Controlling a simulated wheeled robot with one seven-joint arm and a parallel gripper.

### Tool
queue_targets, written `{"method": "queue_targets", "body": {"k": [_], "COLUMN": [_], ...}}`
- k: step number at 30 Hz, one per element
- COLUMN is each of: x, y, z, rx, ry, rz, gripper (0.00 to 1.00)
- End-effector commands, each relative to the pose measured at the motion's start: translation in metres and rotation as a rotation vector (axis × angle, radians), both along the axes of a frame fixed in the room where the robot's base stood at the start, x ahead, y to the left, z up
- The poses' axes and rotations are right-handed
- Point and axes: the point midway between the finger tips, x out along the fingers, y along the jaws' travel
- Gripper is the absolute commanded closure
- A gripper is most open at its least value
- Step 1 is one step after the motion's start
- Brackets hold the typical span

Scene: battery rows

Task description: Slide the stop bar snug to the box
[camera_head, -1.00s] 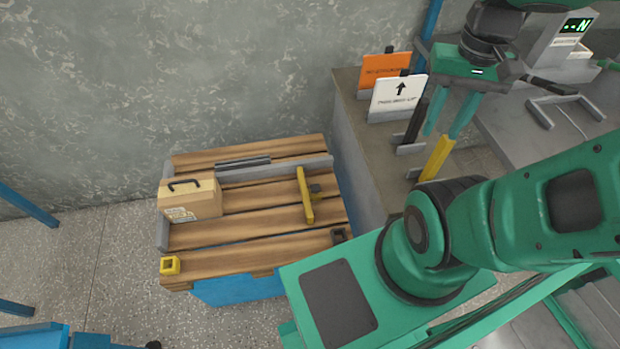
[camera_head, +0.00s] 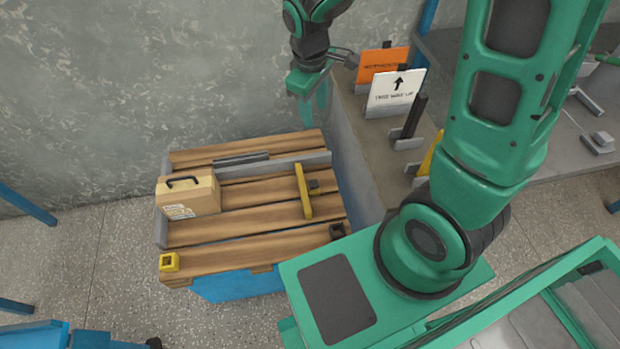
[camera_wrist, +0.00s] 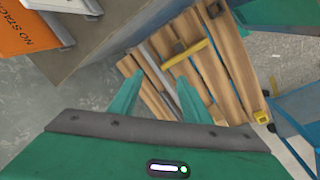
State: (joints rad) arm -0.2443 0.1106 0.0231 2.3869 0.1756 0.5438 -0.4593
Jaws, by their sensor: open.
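The yellow stop bar (camera_head: 303,191) lies across the wooden slats of the pallet (camera_head: 240,228), toward its right side, with a dark knob on its right. In the wrist view the yellow bar (camera_wrist: 186,53) shows beyond my fingers. The tan box (camera_head: 188,195) with a black handle and a white label sits at the pallet's left end, against a grey end stop. A wide gap of bare slats separates box and bar. My gripper (camera_head: 313,108) is open and empty, above and behind the pallet's back right corner.
A grey rail (camera_head: 285,164) runs along the pallet's back, with a dark strip on it. A yellow socket (camera_head: 169,262) sits at the front left corner. A bench right of the pallet holds orange (camera_head: 383,64) and white (camera_head: 396,92) signs close to my gripper. The wall stands behind.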

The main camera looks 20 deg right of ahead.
Motion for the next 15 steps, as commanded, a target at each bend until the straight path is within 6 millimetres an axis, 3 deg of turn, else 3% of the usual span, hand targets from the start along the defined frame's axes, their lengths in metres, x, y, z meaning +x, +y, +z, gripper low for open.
{"method": "queue_targets", "body": {"k": [1, 9, 15], "x": [0.002, 0.004, -0.002], "y": [0.008, 0.037, 0.051], "z": [-0.018, -0.104, -0.155], "rx": [-0.026, -0.159, -0.232], "ry": [0.039, 0.211, 0.315], "rz": [0.063, 0.399, 0.597], "gripper": [0.56, 0.56, 0.56]}}
